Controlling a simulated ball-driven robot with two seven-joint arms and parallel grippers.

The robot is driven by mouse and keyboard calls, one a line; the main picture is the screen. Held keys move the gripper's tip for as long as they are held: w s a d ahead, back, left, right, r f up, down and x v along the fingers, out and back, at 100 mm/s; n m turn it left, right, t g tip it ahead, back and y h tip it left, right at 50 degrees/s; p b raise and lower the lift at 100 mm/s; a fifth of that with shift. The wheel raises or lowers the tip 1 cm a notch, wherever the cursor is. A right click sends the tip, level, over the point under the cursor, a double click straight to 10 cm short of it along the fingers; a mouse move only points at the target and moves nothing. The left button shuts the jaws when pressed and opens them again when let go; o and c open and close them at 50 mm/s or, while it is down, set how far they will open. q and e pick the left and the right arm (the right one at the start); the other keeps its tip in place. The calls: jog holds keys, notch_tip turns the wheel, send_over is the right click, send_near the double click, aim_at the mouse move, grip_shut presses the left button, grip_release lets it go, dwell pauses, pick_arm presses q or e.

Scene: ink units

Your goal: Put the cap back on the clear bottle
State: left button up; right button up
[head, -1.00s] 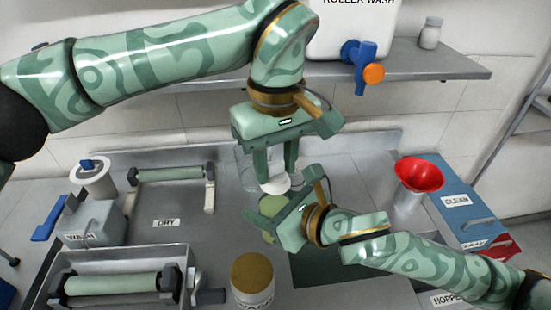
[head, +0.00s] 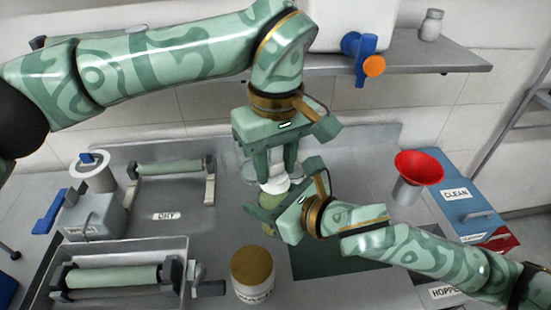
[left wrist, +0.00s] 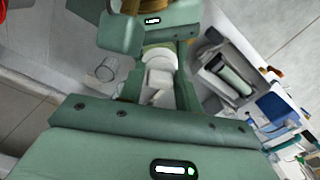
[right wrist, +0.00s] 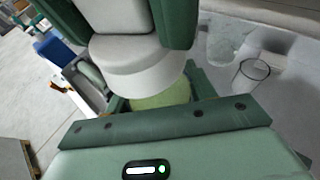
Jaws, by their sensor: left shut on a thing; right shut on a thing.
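My left gripper (head: 274,172) points down and is shut on a white cap (head: 273,185), a wide disc with a block-shaped grip. The cap fills the upper middle of the right wrist view (right wrist: 140,65) and shows between the fingers in the left wrist view (left wrist: 160,60). My right gripper (head: 262,210) comes in from the lower right and is shut on the bottle, whose pale green body (right wrist: 160,96) shows under the cap. The cap is over the bottle's top; I cannot tell whether it touches. The bottle's mouth is hidden.
A clear glass vessel (right wrist: 250,72) stands close behind the grippers. A jar with a brown lid (head: 252,268) stands in front. A red funnel (head: 419,166) is at right; a roller tray (head: 117,282) is at left. A shelf with a blue tap (head: 358,53) is above.

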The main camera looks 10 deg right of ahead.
pick_arm(q)
jog(key=shift+f, duration=0.4)
jog(key=o, duration=1)
jog(key=shift+o, duration=0.2)
notch_tip(320, 180, up, 12)
